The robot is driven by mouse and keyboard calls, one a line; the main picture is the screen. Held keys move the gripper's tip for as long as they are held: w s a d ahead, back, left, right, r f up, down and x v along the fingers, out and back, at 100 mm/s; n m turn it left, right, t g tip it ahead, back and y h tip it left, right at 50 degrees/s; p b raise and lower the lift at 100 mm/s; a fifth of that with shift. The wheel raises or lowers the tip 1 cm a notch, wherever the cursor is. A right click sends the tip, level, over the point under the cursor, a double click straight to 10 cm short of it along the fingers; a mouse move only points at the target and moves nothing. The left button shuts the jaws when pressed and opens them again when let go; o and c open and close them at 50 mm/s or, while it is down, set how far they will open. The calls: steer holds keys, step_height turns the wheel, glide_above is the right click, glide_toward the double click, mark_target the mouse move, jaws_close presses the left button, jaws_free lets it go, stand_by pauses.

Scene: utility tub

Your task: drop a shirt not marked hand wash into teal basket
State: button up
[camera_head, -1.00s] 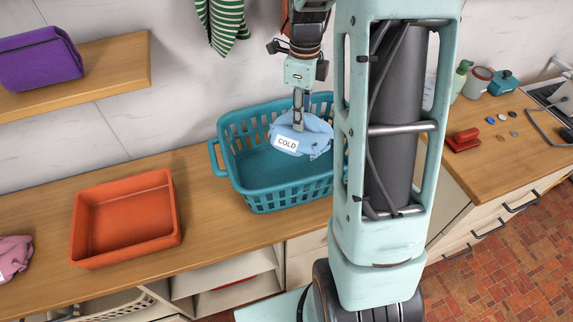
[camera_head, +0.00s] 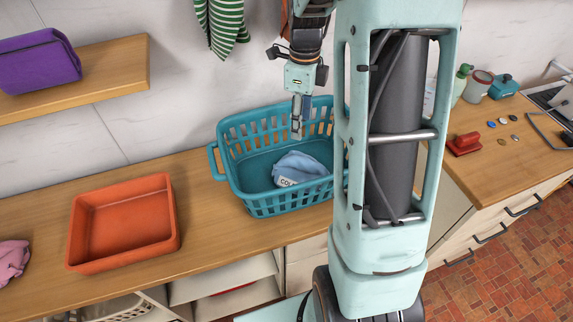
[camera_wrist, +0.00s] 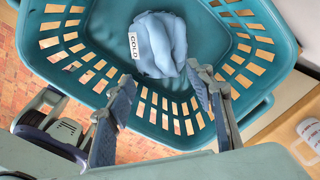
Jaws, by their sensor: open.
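A light blue shirt (camera_head: 302,166) with a white label reading COLD lies bunched on the floor of the teal basket (camera_head: 264,208). The wrist view shows the same shirt (camera_wrist: 165,45) and its label inside the basket (camera_wrist: 265,14). My gripper (camera_head: 297,132) hangs above the basket, apart from the shirt. Its two fingers are spread with nothing between them in the wrist view (camera_wrist: 160,90). A pink cloth (camera_head: 12,260) lies at the counter's left edge, with no label showing. My column hides the basket's right end.
An orange tray (camera_head: 124,222), empty, stands left of the basket on the wooden counter. A green striped cloth (camera_head: 222,22) hangs on the wall. A red stapler-like object (camera_head: 464,144) sits on the right counter.

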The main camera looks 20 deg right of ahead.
step_height(320, 180, up, 11)
steer(key=shift+r, duration=0.2)
stand_by(0.5)
